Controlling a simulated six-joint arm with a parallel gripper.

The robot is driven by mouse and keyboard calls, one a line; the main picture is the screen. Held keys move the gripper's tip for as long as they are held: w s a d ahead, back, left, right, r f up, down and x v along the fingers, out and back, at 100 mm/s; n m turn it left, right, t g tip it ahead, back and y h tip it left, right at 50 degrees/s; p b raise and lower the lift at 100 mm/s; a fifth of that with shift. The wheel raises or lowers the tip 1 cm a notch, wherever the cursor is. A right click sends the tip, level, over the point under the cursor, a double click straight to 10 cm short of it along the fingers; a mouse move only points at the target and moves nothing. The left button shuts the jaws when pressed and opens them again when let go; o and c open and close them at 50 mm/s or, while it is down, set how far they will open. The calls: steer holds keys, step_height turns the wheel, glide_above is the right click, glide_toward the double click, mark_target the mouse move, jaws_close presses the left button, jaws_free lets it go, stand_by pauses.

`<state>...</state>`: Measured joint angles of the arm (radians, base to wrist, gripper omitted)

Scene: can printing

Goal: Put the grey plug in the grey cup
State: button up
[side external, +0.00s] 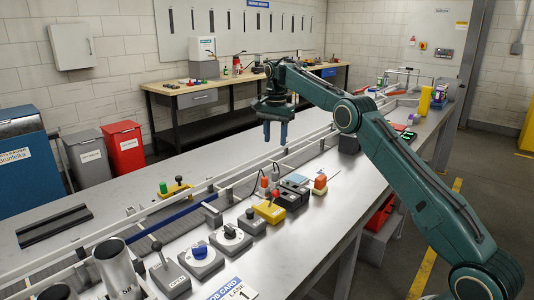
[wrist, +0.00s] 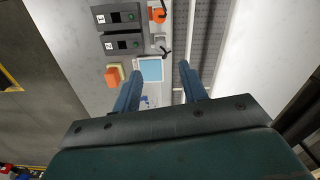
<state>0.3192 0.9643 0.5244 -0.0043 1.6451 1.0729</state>
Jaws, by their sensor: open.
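My gripper (side external: 275,141) hangs open and empty above the bench, fingers pointing down; they also show in the wrist view (wrist: 158,70), spread above a pale-blue screen (wrist: 151,69). A small light-grey piece (wrist: 158,41) beside a black part lies just beyond the fingertips; I cannot tell whether it is the grey plug. A silver-grey, open-topped cylinder (side external: 117,270) stands at the lower left of the side view, far from my gripper. I cannot tell whether it is the grey cup. No plug is clearly recognisable.
A railed conveyor (side external: 215,215) runs along the bench. Grey knob and lever boxes (side external: 231,239) stand nearer the camera. The bench's left part is mostly clear.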

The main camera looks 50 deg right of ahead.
steer(key=s+a+r+n+t, duration=0.1)
steer(key=s+a+r+n, duration=0.3)
steer(key=s+a+r, duration=0.4)
steer(key=s+a+r+n+t, duration=0.2)
steer(key=s+a+r+n, duration=0.3)
steer(key=s, duration=0.4)
steer(key=s+a+f+n+t, duration=0.1)
steer(key=s+a+f+n, duration=0.1)
steer(key=s, duration=0.6)
steer(key=s+a+f+n, duration=0.2)
steer(key=s+f, duration=0.1)
steer(key=s, duration=0.5)
steer(key=s+a+f+n+t, duration=0.1)
steer(key=s+a+f+n, duration=0.1)
steer(key=s, duration=0.7)
steer(key=shift+a+f+n+t, duration=0.3)
steer(key=shift+a+f+n, duration=0.1)
steer(key=shift+f, duration=0.35)
